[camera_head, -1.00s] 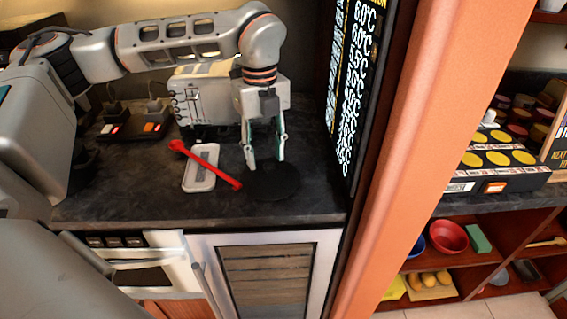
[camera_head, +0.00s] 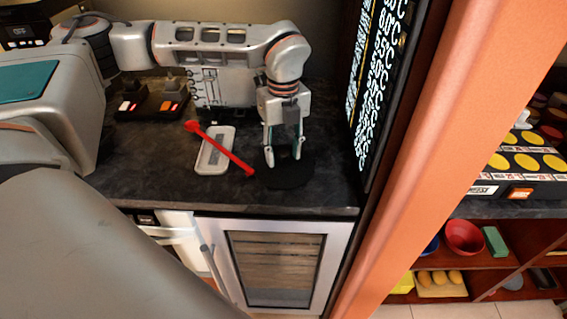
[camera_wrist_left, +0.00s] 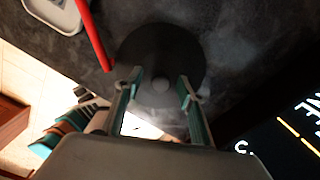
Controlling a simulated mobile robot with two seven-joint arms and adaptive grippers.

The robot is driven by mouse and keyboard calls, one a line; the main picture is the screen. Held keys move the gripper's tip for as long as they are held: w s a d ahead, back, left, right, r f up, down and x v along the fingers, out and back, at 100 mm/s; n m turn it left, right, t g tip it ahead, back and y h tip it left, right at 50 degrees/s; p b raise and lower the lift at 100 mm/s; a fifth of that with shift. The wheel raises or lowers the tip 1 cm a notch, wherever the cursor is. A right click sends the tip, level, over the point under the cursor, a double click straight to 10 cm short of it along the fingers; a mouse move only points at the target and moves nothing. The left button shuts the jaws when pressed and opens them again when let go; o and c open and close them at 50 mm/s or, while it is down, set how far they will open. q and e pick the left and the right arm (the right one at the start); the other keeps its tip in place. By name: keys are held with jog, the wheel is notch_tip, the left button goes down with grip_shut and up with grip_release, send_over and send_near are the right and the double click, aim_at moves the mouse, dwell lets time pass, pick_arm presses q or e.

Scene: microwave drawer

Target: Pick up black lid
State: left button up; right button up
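The black lid (camera_head: 290,176) lies flat on the dark counter, close to the counter's right end. It is a round disc, and the left wrist view shows it (camera_wrist_left: 160,50) with a small knob (camera_wrist_left: 160,85) at its middle. My left gripper (camera_head: 283,160) points down just over the lid. Its two fingers are spread, and in the left wrist view the knob shows between the fingertips (camera_wrist_left: 160,88). I cannot tell whether the fingers touch the lid. My right gripper is not in view.
A red stick (camera_head: 226,152) lies across a white tray (camera_head: 214,165) left of the lid. A toaster (camera_head: 222,88) stands behind. A tall black panel with white lettering (camera_head: 376,100) bounds the counter on the right. Shelves with bowls stand beyond an orange post (camera_head: 440,130).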

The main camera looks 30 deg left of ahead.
pick_arm(q)
grip_shut()
jog(key=shift+r, duration=0.1)
